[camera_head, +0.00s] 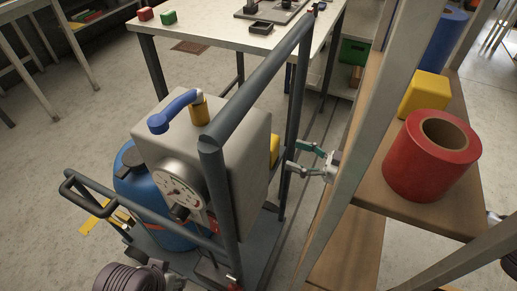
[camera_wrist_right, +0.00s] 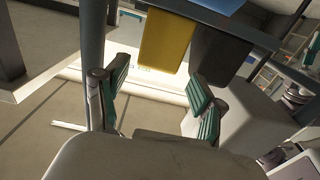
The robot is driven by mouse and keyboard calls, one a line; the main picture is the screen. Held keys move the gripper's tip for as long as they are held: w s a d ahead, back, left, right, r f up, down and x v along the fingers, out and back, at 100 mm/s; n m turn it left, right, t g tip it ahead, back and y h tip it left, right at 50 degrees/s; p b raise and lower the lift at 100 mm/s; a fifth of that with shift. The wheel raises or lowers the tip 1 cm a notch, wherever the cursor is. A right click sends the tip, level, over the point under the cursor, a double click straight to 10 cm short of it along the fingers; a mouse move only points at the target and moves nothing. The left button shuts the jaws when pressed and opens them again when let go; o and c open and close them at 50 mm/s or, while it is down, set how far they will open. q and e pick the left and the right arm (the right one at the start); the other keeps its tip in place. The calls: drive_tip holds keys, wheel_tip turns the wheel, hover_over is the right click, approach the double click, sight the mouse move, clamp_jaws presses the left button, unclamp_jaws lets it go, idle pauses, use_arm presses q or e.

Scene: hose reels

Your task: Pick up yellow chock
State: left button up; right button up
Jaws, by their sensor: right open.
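A yellow block, which looks like the chock, shows in the head view (camera_head: 274,149) at the right side of the cart, partly hidden behind the grey box. In the right wrist view a yellow block (camera_wrist_right: 166,40) stands ahead of the fingers, beside a dark block. My right gripper (camera_head: 297,157) is open and empty, its fingers pointing left toward the cart from beside the shelf post. In the wrist view its green-padded fingers (camera_wrist_right: 160,78) are spread, with the yellow block beyond their tips and apart from them.
The cart's dark frame (camera_head: 292,130) has an upright close to my right gripper. The cart carries a grey box (camera_head: 240,160) and a blue tank (camera_head: 150,205). A wooden shelf (camera_head: 385,205) holds a red roll (camera_head: 405,165) and another yellow block (camera_head: 425,92). A table (camera_head: 215,32) stands behind.

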sight(277, 149)
drive_tip(key=x, duration=0.4)
drive_tip(key=shift+w+a, duration=0.15)
drive_tip(key=shift+a, duration=0.1)
drive_tip(key=b+x, duration=0.1)
drive_tip(key=x, duration=0.4)
drive_tip(key=shift+a+r+b, duration=0.1)
drive_tip(key=shift+a+b, duration=0.05)
drive_tip(key=shift+b, duration=0.15)
drive_tip(key=shift+r, duration=0.1)
drive_tip(key=c, duration=1.2)
